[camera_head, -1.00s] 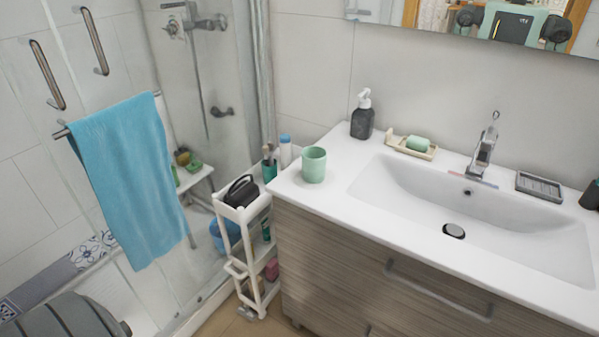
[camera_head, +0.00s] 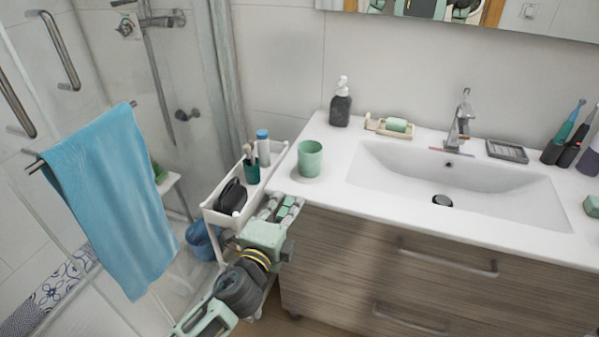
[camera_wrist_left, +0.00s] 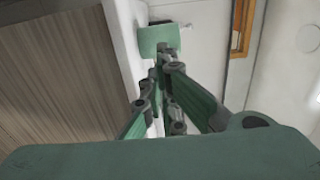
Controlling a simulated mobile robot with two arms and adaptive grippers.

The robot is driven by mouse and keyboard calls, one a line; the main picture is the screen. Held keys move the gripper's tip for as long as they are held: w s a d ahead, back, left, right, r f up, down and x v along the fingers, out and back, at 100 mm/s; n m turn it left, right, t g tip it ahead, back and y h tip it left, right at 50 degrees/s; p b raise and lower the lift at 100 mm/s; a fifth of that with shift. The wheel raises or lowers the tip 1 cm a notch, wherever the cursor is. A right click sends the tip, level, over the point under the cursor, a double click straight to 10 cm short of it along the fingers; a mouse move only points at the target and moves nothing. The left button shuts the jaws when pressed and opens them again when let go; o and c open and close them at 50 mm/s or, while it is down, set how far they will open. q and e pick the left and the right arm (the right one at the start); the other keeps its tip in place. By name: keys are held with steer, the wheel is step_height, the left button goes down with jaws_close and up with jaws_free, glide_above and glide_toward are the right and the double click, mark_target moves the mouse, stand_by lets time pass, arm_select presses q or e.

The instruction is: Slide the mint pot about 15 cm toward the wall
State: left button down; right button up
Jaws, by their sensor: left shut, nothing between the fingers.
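The mint pot (camera_head: 310,159), a plain green cup, stands upright on the white counter near its left front corner, left of the basin. In the left wrist view the pot (camera_wrist_left: 158,38) shows beyond the fingers. My left gripper (camera_head: 287,200) is shut and empty, at the counter's left front corner. It is in front of and a little left of the pot, and appears apart from it. In the left wrist view its fingers (camera_wrist_left: 162,78) point toward the pot. My right gripper is in no view.
A dark soap bottle (camera_head: 340,108) stands behind the pot near the wall. A soap dish (camera_head: 392,132) is right of it. The basin (camera_head: 455,177) lies to the right. A white cart (camera_head: 219,219) with bottles is at left. The counter directly behind the pot is bare.

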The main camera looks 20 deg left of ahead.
arm_select(q)
steer(key=p, duration=0.1)
glide_toward(306, 167)
steer(key=w, duration=0.5)
steer(key=shift+w+d+r, duration=0.1)
steer(key=shift+w+d, duration=0.1)
steer(key=shift+w, duration=0.8)
steer(key=w+b, duration=0.1)
steer(key=w, duration=0.2)
steer(key=shift+w, duration=0.5)
steer(key=shift+s, duration=0.1)
